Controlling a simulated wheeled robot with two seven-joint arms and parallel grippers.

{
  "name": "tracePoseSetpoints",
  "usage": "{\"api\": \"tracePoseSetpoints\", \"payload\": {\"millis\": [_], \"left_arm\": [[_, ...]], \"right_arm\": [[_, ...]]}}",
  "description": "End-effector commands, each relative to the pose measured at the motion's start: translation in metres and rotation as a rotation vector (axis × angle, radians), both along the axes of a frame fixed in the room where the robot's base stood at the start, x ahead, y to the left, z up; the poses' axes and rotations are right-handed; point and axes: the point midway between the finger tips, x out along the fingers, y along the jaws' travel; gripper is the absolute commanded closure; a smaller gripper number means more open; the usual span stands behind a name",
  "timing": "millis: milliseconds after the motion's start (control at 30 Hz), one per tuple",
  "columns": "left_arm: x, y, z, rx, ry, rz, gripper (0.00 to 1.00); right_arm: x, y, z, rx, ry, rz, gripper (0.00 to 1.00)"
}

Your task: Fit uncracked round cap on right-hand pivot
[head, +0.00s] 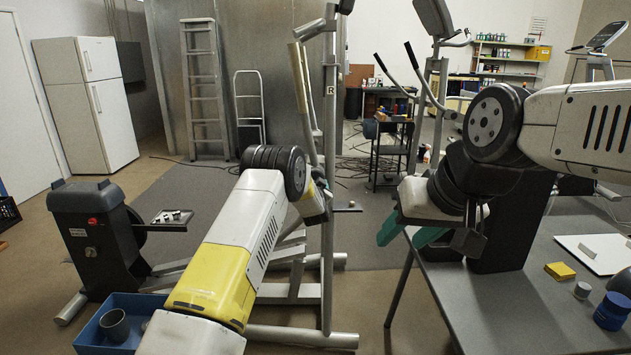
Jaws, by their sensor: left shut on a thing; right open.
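My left gripper (322,203) is beside the metal upright marked R (331,90). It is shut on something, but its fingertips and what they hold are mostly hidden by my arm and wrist. A short dark stub with a light end (347,207) sticks out right of the upright at the same height. I cannot tell whether it is the right-hand pivot. My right gripper (408,233), with green fingers, is open and empty at the left edge of the grey table. Small pale round pieces lie on a tray (173,226) at the left. No crack can be made out.
The grey table (500,300) carries a yellow block (560,271), a small grey cylinder (582,290), a blue jar (612,311) and a white sheet (595,252). A blue bin (92,338) holding a grey cup (114,325) is lower left. Frame tubes cross the floor below my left arm.

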Motion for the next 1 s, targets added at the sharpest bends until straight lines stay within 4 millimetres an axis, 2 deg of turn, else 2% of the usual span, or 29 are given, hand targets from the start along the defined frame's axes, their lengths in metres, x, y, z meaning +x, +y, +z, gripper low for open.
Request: {"api": "tracePoseSetpoints", "payload": {"millis": [400,433,533,567,867,1000], "left_arm": [[0.0034,0.0003,0.0001,0.0,-0.001,0.001,1.0],[0.0034,0.0002,0.0002,0.0,-0.001,0.001,0.38],[0.0034,0.0003,0.0002,0.0,-0.001,0.001,0.18],[0.0034,0.0003,0.0002,0.0,-0.001,0.001,0.14],[0.0026,0.0,0.0,0.0,0.0,0.0,0.14],[-0.0063,-0.0004,0.0007,0.0,0.0,0.0,0.14]], "right_arm": [[0.0,0.0,0.0,0.0,0.0,0.0,0.53],[0.0,0.0,0.0,0.0,0.0,0.0,0.53],[0.0,0.0,0.0,0.0,0.0,0.0,0.53],[0.0,0.0,0.0,0.0,0.0,0.0,0.53],[0.0,0.0,0.0,0.0,0.0,0.0,0.53],[0.0,0.0,0.0,0.0,0.0,0.0,0.53]]}}
